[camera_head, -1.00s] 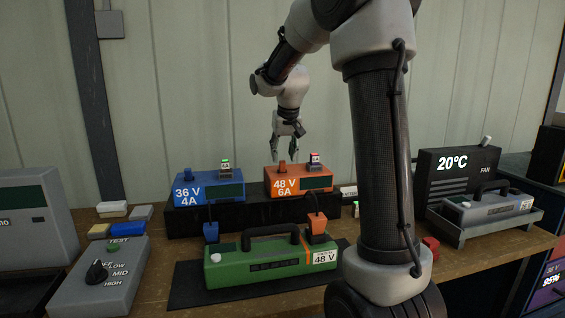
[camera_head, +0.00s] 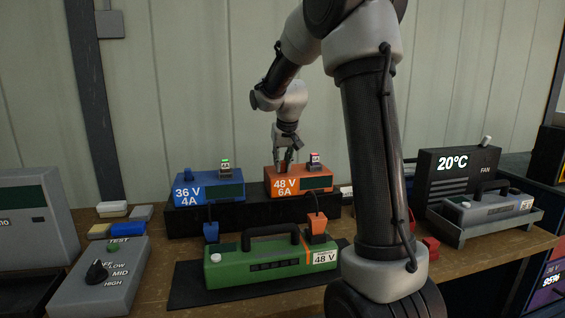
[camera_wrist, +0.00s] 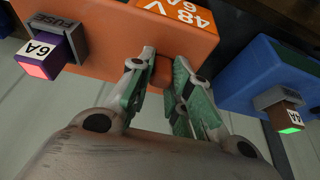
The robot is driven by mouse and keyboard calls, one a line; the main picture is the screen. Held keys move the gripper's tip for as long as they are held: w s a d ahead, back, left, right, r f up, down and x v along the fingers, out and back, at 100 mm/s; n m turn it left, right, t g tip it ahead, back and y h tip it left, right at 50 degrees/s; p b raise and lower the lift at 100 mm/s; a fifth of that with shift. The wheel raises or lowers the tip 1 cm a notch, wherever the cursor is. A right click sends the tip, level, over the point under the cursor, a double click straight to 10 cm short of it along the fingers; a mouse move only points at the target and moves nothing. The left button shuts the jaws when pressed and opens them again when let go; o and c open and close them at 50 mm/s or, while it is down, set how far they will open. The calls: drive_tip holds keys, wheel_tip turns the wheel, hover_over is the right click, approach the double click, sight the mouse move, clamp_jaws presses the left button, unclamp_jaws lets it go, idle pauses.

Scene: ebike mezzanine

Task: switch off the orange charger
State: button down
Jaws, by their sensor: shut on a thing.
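The orange charger (camera_head: 305,184), marked 48 V 6A, sits on a black stand behind the green battery. In the wrist view the orange charger (camera_wrist: 105,32) fills the upper left. My gripper (camera_head: 284,164) points down at the left part of its top. In the wrist view my gripper (camera_wrist: 165,68) has its fingers shut on the small orange knob (camera_wrist: 163,72), one on each side; the knob is mostly hidden. A 6A fuse (camera_head: 314,159) with a red light stands on the charger's top, right of my gripper, and shows as a purple block (camera_wrist: 45,58) in the wrist view.
The blue charger (camera_head: 207,189), 36 V 4A, stands close on the left, its 4A fuse (camera_head: 225,166) lit green. The green battery (camera_head: 255,265) lies in front, with an orange plug (camera_head: 316,229) on it. A fan unit (camera_head: 455,172) stands right.

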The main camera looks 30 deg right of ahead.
drive_tip(key=shift+s+a+t, duration=0.1)
drive_tip(key=shift+s+t, duration=0.15)
drive_tip(key=shift+t, duration=0.45)
drive_tip(key=c, duration=1.3)
unclamp_jaws()
drive_tip(key=v, duration=1.2)
drive_tip(key=shift+a, duration=0.2)
